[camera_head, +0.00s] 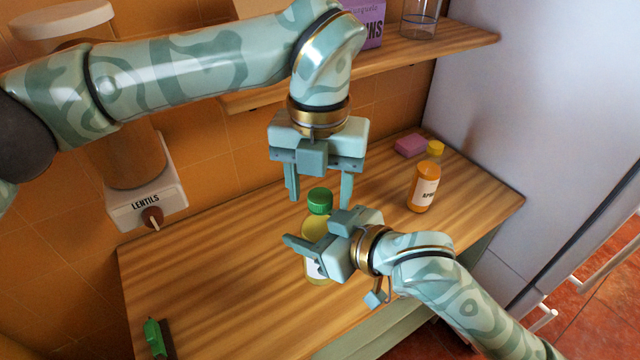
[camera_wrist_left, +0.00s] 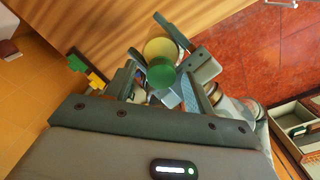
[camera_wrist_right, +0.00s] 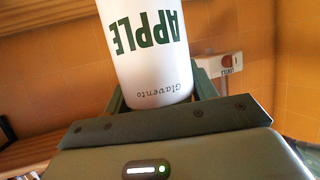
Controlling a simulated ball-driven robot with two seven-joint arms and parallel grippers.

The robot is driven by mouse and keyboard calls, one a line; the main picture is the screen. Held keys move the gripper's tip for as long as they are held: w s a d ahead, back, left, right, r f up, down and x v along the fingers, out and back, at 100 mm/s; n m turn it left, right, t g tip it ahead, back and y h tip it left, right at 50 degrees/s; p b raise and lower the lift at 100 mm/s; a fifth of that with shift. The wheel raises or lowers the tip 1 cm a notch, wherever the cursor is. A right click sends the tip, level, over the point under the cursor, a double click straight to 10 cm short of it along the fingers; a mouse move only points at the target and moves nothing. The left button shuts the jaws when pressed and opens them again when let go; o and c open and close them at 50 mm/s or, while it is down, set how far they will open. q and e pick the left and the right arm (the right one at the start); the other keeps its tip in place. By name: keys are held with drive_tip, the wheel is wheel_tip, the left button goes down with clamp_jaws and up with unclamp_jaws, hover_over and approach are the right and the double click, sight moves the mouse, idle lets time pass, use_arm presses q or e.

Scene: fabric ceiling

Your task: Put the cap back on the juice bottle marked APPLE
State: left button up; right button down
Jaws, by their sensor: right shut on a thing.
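The APPLE bottle (camera_head: 316,228) holds yellow juice and stands upright on the wooden counter. Its APPLE label shows large in the right wrist view (camera_wrist_right: 150,60). My right gripper (camera_head: 318,246) is shut on the bottle's body from the right. A green cap (camera_head: 320,198) is at the bottle's top; I cannot tell if it is fully seated. My left gripper (camera_head: 318,194) points down above the bottle, open, with a finger on either side of the cap and gaps between. The left wrist view also shows the cap (camera_wrist_left: 160,74) between the fingers, over the yellow bottle (camera_wrist_left: 160,47).
A LENTILS dispenser (camera_head: 145,203) hangs at left. A green object (camera_head: 154,337) lies at the front left. A shelf (camera_head: 400,58) overhangs the back. The counter's left half is mostly clear.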

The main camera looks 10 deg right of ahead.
use_arm(q)
wheel_tip(320, 180, up, 12)
idle(0.6)
idle(0.5)
